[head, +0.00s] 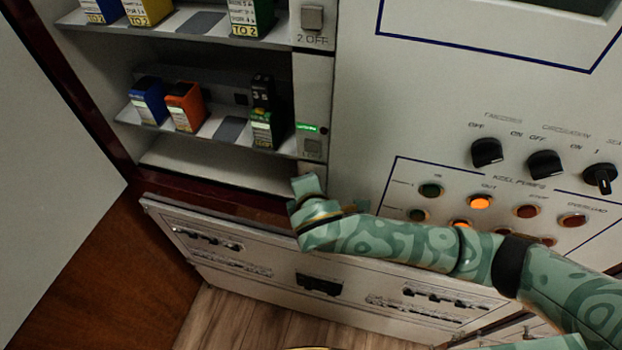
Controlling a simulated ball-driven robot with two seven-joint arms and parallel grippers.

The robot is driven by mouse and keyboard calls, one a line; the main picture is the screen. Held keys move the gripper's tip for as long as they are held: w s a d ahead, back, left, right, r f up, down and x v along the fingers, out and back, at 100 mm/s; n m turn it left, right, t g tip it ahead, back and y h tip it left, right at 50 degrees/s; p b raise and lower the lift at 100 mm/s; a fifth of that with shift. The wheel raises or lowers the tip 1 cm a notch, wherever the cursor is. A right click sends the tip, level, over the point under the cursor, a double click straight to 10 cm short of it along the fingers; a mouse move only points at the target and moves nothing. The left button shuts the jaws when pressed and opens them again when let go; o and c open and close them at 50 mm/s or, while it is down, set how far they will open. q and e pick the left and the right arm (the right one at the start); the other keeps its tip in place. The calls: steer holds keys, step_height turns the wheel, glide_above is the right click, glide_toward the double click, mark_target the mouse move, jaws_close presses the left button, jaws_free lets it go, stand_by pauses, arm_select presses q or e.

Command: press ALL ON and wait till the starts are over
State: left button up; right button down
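My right arm, green-patterned, reaches in from the right. A green lit label (308,128) is above that button. Another grey button (312,18) marked 2 OFF is higher up. No ALL ON lettering can be read. Blue (149,101), orange (185,106) and dark green (266,115) breakers stand in the lower row. My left gripper is out of view.
The upper shelf holds blue, yellow (148,10) and green (251,16) breakers. A pale hinged panel (250,258) lies open below the shelves, under my arm.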

steer(key=shift+w, duration=0.1)
stand_by(0.4)
steer(key=shift+w+d+r+p, duration=0.1)
steer(key=shift+w+d+p, duration=0.05)
steer(key=shift+w+p, duration=0.15)
